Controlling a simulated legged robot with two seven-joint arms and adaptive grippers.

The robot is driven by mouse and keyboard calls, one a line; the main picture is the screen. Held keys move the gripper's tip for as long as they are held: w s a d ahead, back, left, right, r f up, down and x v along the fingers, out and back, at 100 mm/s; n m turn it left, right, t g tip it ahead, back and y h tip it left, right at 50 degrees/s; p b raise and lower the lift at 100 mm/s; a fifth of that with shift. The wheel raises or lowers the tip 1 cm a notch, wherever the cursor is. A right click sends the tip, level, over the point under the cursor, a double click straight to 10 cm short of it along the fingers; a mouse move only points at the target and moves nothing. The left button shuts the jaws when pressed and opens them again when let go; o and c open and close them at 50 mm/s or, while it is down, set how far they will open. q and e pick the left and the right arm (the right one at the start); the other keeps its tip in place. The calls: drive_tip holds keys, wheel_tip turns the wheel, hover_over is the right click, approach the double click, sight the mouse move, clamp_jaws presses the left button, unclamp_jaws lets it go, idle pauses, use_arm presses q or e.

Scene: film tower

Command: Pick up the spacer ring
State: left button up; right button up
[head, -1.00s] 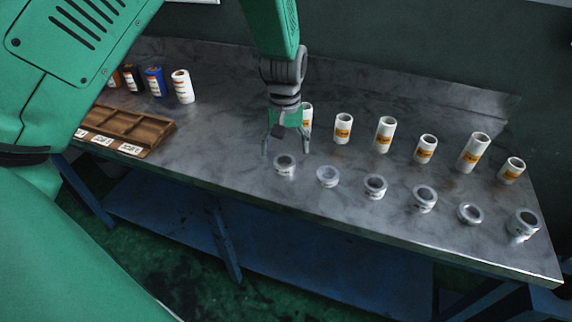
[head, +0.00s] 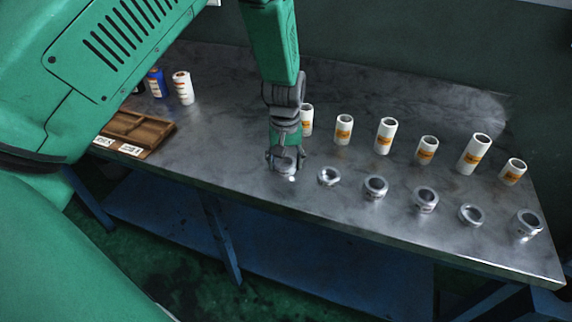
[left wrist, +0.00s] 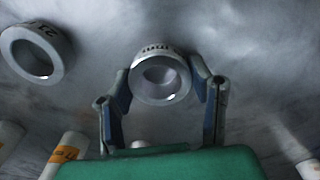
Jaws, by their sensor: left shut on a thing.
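My left gripper (head: 286,165) is low over the front part of the table, at the left end of a row of rings. Its fingers are shut on a spacer ring (left wrist: 137,80), a pale grey ring with small dark print on its side. In the left wrist view one finger lies on each side of the ring. In the head view the gripper mostly hides this ring, and I cannot tell whether it touches the tabletop. My right gripper is not in view.
Several other rings, the nearest one (head: 328,176), run rightward along the table (head: 225,150). Behind them stand white cylinders with orange labels, such as this one (head: 386,136). A brown compartmented tray (head: 158,143) and a white canister (head: 183,88) are at left.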

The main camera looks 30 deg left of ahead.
use_arm(q)
drive_tip(key=shift+r, duration=0.1)
wheel_tip(320, 180, up, 10)
drive_tip(key=p, duration=0.1)
idle(0.3)
idle(0.7)
